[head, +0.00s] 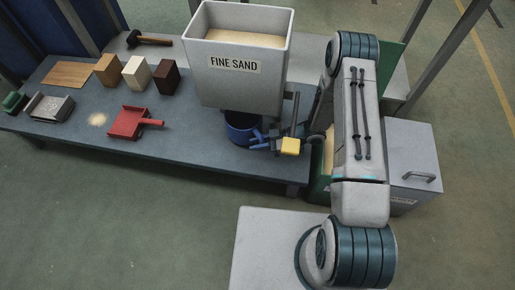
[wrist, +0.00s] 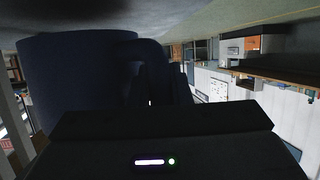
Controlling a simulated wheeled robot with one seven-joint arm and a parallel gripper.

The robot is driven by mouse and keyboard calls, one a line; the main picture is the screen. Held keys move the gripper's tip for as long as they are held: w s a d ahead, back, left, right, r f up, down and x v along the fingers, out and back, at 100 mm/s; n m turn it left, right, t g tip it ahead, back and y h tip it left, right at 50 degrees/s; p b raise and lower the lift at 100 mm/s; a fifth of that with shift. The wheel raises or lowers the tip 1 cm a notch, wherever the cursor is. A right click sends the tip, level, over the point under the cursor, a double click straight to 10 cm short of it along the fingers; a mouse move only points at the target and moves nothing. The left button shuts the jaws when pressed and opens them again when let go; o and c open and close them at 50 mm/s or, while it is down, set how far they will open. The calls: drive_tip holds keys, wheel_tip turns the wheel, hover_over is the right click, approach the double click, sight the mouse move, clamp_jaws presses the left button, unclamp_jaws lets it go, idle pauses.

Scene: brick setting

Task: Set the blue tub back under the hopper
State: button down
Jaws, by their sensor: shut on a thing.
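The blue tub (head: 240,130) is below the grey hopper (head: 235,85) labelled FINE SAND, at the right part of the bench; the hopper hides part of its top. My gripper (head: 268,140) is at the tub's right side, shut on its handle. In the wrist view the tub (wrist: 75,80) fills the left as a dark upright wall, with its handle (wrist: 150,65) running toward my gripper. I cannot tell whether the tub's base touches the bench. Sand shows inside the hopper; the tub's inside is mostly hidden.
A grey lidded box (head: 412,155) stands right of the bench.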

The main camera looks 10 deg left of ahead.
drive_tip(key=shift+f+b, duration=0.35)
drive_tip(key=shift+f, duration=1.1)
drive_tip(key=shift+f, duration=0.2)
drive_tip(key=c, duration=1.3)
unclamp_jaws()
drive_tip(key=shift+r, duration=0.2)
drive_tip(key=shift+d+r, duration=0.2)
drive_tip(key=shift+d, duration=0.15)
drive_tip(key=p+v, duration=0.2)
drive_tip(key=v, duration=0.4)
drive_tip(key=shift+d+r, duration=0.1)
drive_tip(key=shift+d, duration=0.25)
